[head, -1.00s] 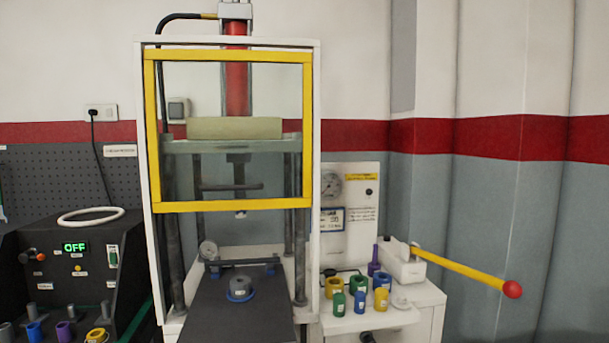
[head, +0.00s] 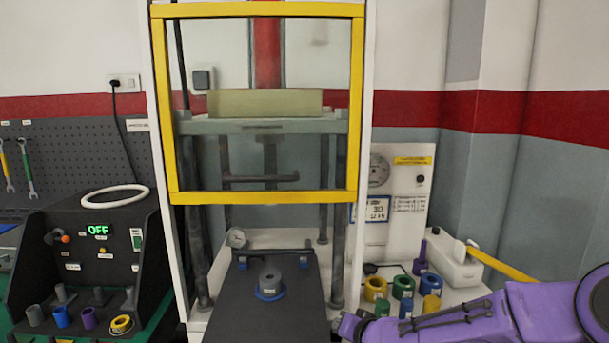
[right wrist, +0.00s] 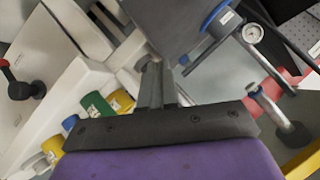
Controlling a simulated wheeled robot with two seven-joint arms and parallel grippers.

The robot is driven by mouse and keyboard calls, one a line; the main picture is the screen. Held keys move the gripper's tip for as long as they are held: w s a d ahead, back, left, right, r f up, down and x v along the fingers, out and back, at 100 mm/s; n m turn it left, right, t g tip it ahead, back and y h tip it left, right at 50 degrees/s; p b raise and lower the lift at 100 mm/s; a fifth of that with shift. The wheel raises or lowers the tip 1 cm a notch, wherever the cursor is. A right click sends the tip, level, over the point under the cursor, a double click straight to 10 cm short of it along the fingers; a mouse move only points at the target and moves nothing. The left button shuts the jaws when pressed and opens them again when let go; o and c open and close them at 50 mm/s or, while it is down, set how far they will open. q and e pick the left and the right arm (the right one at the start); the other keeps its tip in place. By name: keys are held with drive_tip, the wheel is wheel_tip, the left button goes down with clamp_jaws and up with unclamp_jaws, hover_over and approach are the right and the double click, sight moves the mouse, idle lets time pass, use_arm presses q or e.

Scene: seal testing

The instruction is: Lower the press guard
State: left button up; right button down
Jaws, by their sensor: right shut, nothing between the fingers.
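The press guard is a yellow frame with a clear pane (head: 262,197), raised on the front of the white press. Its lower bar hangs well above the dark press table (head: 230,305). A grey fixture with a blue ring (head: 270,281) sits on that table under the guard. My right gripper (head: 347,324) is shut and empty, low at the right front edge of the press table, below and apart from the guard. In the right wrist view its closed fingers (right wrist: 155,82) point toward the table. My left gripper is in neither view.
Several coloured rings and cylinders (head: 376,288) stand on the white ledge right of the press, near my right arm. A pump with a yellow lever (head: 500,265) is behind them. A black control box (head: 100,250) reading OFF stands left, with a white ring on top.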

drive_tip(key=w+a+r+n+y, duration=0.1)
drive_tip(key=w+r+n, duration=0.1)
drive_tip(key=r, duration=0.5)
drive_tip(key=w+a+r+n+y, duration=0.2)
drive_tip(key=r, duration=0.4)
drive_tip(key=n+g+y+p, duration=0.1)
drive_tip(key=n+y, duration=0.2)
drive_tip(key=n, duration=0.3)
approach(317, 150)
drive_tip(key=s+a+f, duration=0.2)
drive_tip(key=a+f, duration=0.2)
drive_tip(key=f, duration=0.6)
drive_tip(key=s+d+r+n+g+y, duration=0.1)
drive_tip(key=s+d+r+n, duration=0.1)
drive_tip(key=r, duration=0.3)
drive_tip(key=s+d+r+n, duration=0.2)
drive_tip(key=s+r, duration=0.1)
drive_tip(key=r, duration=0.3)
drive_tip(key=f+p+x, duration=0.1)
drive_tip(key=p+x, duration=0.1)
drive_tip(key=x, duration=0.4)
drive_tip(key=d+f+p+x, duration=0.1)
drive_tip(key=f+p+x, duration=0.1)
drive_tip(key=x, duration=0.5)
drive_tip(key=shift+a+p, duration=0.3)
drive_tip(key=shift+p, duration=0.4)
drive_tip(key=shift+s, duration=0.1)
drive_tip(key=shift+f, duration=0.15)
